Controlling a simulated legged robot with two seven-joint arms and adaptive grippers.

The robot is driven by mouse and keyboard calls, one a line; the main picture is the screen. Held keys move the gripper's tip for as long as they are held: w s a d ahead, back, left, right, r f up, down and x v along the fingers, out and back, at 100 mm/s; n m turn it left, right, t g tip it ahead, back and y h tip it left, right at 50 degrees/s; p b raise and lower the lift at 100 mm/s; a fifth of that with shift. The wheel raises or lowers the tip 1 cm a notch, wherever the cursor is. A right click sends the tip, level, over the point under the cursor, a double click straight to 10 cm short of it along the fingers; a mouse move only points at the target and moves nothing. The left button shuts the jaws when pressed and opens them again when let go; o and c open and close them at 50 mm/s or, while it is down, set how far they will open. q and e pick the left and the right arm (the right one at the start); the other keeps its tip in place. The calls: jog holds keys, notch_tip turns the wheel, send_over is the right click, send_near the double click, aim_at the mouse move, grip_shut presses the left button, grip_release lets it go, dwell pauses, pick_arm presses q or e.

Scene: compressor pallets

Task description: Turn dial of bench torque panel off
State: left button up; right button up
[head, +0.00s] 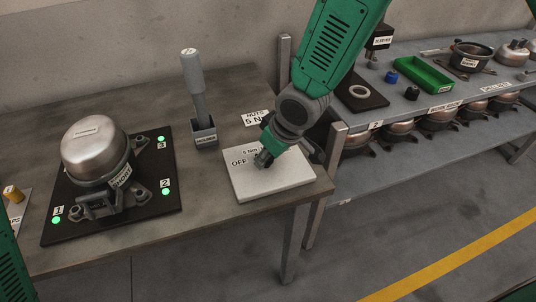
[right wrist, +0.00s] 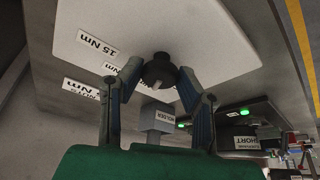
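The bench torque panel (head: 285,185) is a pale slab at the table's right front corner, marked OFF and 5 Nm on its visible part. In the right wrist view its white face (right wrist: 215,35) shows a 15 Nm label. Its dark round dial (right wrist: 160,70) has a pale mark; in the head view my right gripper hides most of it. My right gripper (head: 263,158) is down at the panel. In the right wrist view its two fingers (right wrist: 160,76) stand on either side of the dial, very close to it; whether they press on it is unclear. My left gripper is out of view.
A compressor (head: 95,150) sits on a black plate (head: 150,205) with green lights at left. A grey tool stands in a holder (head: 204,135) behind the panel. A shelf rack with a green tray (head: 425,75) is at right. Bare tabletop lies between plate and panel.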

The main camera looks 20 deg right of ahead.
jog(key=shift+w+a+r, duration=0.1)
jog(key=shift+r+n+p, duration=0.15)
jog(key=shift+n+p, duration=0.25)
jog(key=shift+p, duration=0.3)
jog(key=n+g+y+p, duration=0.1)
jog(key=n+p, duration=0.2)
jog(key=p, duration=0.1)
jog(key=shift+w+r+p, duration=0.1)
jog(key=shift+w+p, duration=0.05)
jog(key=shift+p, duration=0.25)
jog(key=n+p, duration=0.2)
jog(key=n, duration=0.1)
jog(key=shift+w+d+g+y, duration=0.1)
jog(key=shift+d+g+y, duration=0.1)
jog(key=shift+g+y, duration=0.2)
jog(key=shift+n+p, duration=0.5)
jog(key=shift+p, duration=0.05)
jog(key=shift+w, duration=0.1)
jog(key=o, duration=1.1)
jog(key=shift+o, duration=0.2)
jog(key=shift+f, duration=0.2)
